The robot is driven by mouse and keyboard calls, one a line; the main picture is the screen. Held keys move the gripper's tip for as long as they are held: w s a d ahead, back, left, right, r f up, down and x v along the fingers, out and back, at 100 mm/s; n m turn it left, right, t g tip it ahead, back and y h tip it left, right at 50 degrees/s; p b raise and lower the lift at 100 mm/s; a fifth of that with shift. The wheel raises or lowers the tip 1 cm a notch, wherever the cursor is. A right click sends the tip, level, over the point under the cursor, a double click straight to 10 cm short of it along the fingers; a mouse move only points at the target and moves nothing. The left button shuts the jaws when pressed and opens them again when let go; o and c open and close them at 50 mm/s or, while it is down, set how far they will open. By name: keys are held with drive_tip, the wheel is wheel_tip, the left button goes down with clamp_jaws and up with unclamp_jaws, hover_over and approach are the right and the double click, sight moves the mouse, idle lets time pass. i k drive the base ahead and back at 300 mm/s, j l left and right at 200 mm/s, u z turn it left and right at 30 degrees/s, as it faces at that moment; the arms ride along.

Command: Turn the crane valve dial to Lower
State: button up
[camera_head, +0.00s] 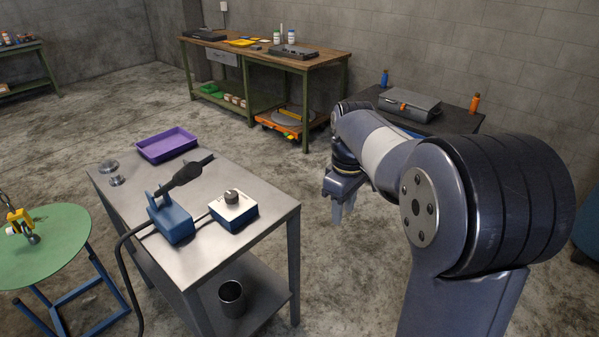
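A blue box with a white top (234,211) and a round grey dial knob (231,196) stands near the right edge of the metal table; it looks like the crane valve. The markings on its top are too small to read, so I cannot tell which setting the dial points to. My gripper (338,211) hangs fingers down, right of the table and apart from the dial. Its fingers are small and seen from the side, so their opening cannot be judged.
A blue device with a dark handle (173,221) stands left of the dial box on the metal table (185,263), with a hose running off. A purple tray (166,144) and metal parts (115,180) sit behind. A yellow hook (17,217) hangs over a green round table (62,235).

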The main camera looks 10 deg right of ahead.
sight(231, 197)
drive_tip(key=i+l+z, duration=0.1)
drive_tip(key=z, duration=0.25)
drive_tip(key=i+z, duration=0.3)
drive_tip(key=i+u, duration=0.25)
drive_tip(key=u, duration=0.25)
drive_tip(key=i+l+u, duration=0.1)
drive_tip(key=u, duration=0.4)
drive_tip(key=i+u, duration=0.15)
drive_tip(key=u, duration=0.2)
drive_tip(key=i+u, duration=0.15)
drive_tip(key=u, duration=0.2)
drive_tip(key=i+l+u, duration=0.1)
drive_tip(key=u, duration=0.25)
